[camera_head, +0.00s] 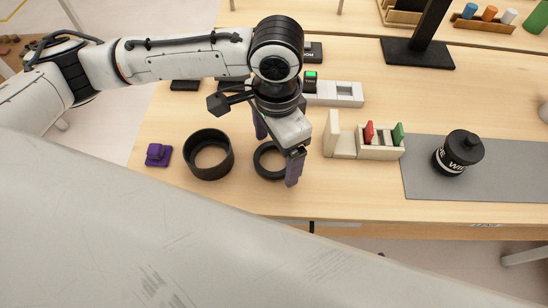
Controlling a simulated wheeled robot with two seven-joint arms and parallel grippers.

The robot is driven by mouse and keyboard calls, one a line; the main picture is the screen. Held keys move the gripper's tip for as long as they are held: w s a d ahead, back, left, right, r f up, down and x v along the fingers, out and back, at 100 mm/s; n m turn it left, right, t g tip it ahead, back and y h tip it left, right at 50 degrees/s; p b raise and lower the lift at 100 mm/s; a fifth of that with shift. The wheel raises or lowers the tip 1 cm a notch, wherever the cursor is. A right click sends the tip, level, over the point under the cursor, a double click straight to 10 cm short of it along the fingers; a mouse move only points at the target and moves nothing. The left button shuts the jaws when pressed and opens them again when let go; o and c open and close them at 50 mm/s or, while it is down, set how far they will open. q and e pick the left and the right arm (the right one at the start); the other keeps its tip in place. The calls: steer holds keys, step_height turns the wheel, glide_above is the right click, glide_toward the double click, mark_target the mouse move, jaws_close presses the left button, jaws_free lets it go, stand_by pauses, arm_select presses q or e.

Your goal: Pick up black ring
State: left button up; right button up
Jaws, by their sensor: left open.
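A flat black ring (261,169) lies on the wooden table, partly hidden behind my left gripper. My left gripper (276,153) is open, with purple fingers pointing down over the ring. One finger stands at the ring's right side and the other is mostly hidden behind the gripper body. I cannot tell whether the fingers touch the ring. A taller, wider black ring-shaped cup (196,169) stands to the left of it. My right gripper is not in view.
A purple block (158,154) sits at the far left. A cream holder (367,152) with red and green pieces stands right of the gripper. A black jar (458,153) stands on a grey mat (424,185). A white device (335,93) and a black stand (417,53) are behind.

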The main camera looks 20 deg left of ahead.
arm_select(q)
steer(key=shift+f, duration=0.6)
steer(key=c, duration=1.1)
steer(key=shift+r, duration=0.1)
